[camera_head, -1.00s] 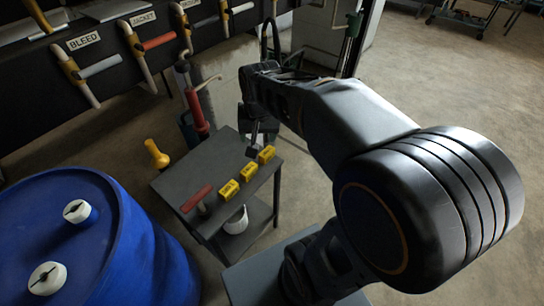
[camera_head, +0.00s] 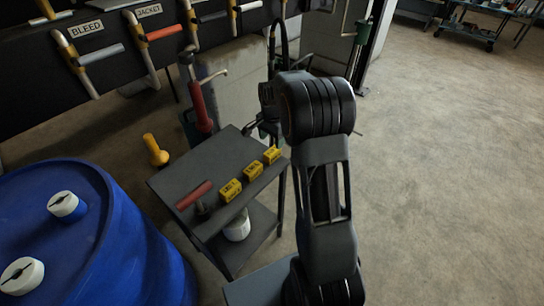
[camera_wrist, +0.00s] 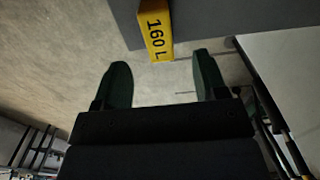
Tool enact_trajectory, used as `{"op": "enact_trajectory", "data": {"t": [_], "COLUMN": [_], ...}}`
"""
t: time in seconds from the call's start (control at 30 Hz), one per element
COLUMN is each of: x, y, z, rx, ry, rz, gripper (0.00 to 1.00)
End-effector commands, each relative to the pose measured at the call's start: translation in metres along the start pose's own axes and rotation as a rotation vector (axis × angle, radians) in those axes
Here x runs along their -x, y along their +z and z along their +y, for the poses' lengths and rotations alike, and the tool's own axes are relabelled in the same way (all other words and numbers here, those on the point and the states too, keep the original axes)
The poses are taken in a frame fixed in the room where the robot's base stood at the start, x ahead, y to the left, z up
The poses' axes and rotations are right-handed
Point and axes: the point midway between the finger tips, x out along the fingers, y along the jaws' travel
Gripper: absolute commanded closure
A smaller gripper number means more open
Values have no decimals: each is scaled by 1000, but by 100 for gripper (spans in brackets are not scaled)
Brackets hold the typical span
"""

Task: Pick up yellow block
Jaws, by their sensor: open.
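Three yellow blocks with dark print stand in a row along the right edge of a grey cart top: a near one (camera_head: 230,190), a middle one (camera_head: 253,170) and a far one (camera_head: 272,154). In the wrist view a yellow block (camera_wrist: 156,34) marked "160 L" sits at the edge of the dark cart top (camera_wrist: 215,22). I cannot tell which of the three it is. My gripper (camera_wrist: 163,78) is open and empty, with the block beyond its fingertips, apart from them. In the head view my gripper is mostly hidden behind my arm.
A red-handled tool (camera_head: 194,195) lies on the cart top (camera_head: 205,165). A white container (camera_head: 237,226) stands on the cart's lower shelf. A blue drum (camera_head: 130,245) is at left, a yellow object (camera_head: 155,150) behind it. Open floor lies at right.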

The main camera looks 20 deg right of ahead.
Motion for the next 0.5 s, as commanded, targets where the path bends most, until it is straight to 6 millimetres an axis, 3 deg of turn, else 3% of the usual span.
{"op": "enact_trajectory", "data": {"t": [0.27, 0.5], "x": [-18, -50], "y": [1, 0], "z": [0, 3], "rx": [2, 2], "ry": [1, 3], "rz": [-1, -2], "gripper": [34, 34]}}
